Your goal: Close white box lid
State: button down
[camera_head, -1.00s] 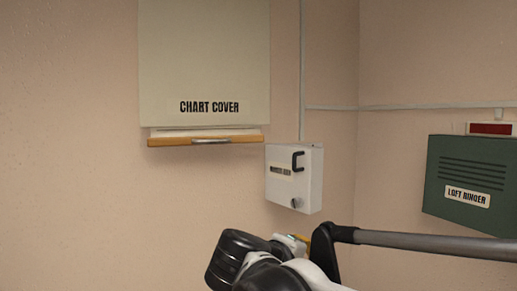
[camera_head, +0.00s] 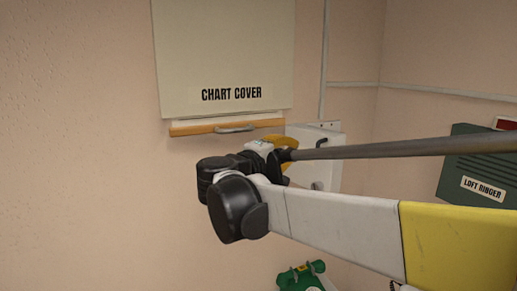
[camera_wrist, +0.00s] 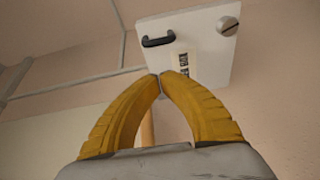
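The white box (camera_head: 326,172) is on the wall near the corner in the head view, largely hidden behind my arm and gripper. The wrist view shows its white front panel (camera_wrist: 212,62) at the top, with a black handle (camera_wrist: 158,41) and a round metal knob (camera_wrist: 228,26). I cannot tell whether the lid stands ajar. My gripper (camera_wrist: 160,76) has its yellow fingers brought together at the tips with nothing visible between them. The tips point at the panel's lower edge in the wrist view; contact is not clear. In the head view, the gripper (camera_head: 288,145) is in front of the box.
A chart cover (camera_head: 225,50) with a wooden bar (camera_head: 190,129) hangs left of the box. A dark green loft ringer box (camera_head: 480,165) is on the wall at the right. A green phone (camera_head: 301,277) shows at the bottom. Conduit runs along the wall above the box.

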jog(key=d+p, duration=0.1)
jog(key=d, duration=0.3)
jog(key=shift+w+d+f, duration=0.1)
jog(key=shift+w, duration=0.05)
